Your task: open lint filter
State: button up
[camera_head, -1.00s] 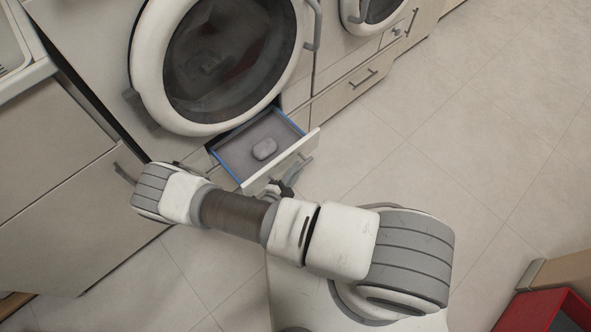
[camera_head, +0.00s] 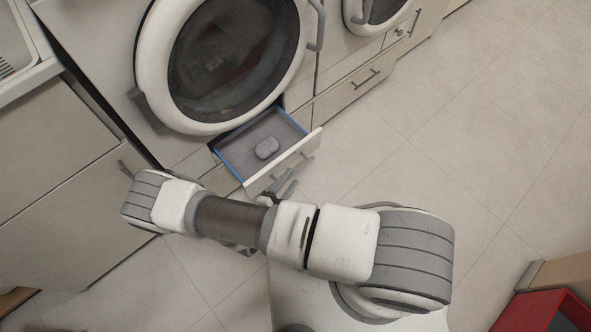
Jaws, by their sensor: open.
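The lint filter drawer (camera_head: 228,160) under the left machine's round door is pulled out. It has blue side edges, a pale front panel with a bar handle, and a small grey lump (camera_head: 267,148) inside on its dark grey floor. My gripper (camera_head: 284,188) shows only in part, just below the drawer front near its handle. My forearm hides the rest of it. Its jaws are open, and I see nothing held. Whether it touches the handle cannot be told.
The left machine's round glass door (camera_head: 235,62) is above the drawer. A second machine (camera_head: 368,12) and a closed drawer (camera_head: 355,88) are to the right. Cabinets (camera_head: 75,200) stand at the left. A red box (camera_head: 545,312) is at lower right. The tiled floor at right is clear.

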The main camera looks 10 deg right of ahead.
jog(key=p+v, duration=0.1)
jog(key=v, duration=1.1)
jog(key=shift+s+a+p, duration=0.15)
jog(key=shift+s+p, duration=0.05)
jog(key=shift+p, duration=0.1)
jog(key=shift+r, duration=0.1)
jog(key=w+d+r+m+g, duration=0.2)
jog(key=w+r+m+g, duration=0.15)
jog(key=r+m, duration=0.65)
jog(key=w+d+r+m+g+y, duration=0.1)
jog(key=w+d+r+m+g, duration=0.2)
jog(key=r+m, duration=0.7)
jog(key=w+d+r+m+g, duration=0.1)
jog(key=w+r+m+g, duration=0.3)
jog(key=r+m, duration=0.6)
jog(key=s+d+r+m+t+y, duration=0.2)
jog(key=s+d+r+m+y, duration=0.3)
jog(key=r+m, duration=0.55)
jog(key=s+d+r+m+t+y, duration=0.25)
jog(key=s+d+r+m, duration=0.35)
jog(key=r+m, duration=0.5)
notch_tip(320, 180, up, 21)
jog(key=w+d+m+p, duration=0.1)
jog(key=p, duration=2)
jog(key=shift+g+y+p, duration=0.35)
jog(key=shift+g+y, duration=0.05)
jog(key=shift+y, duration=0.05)
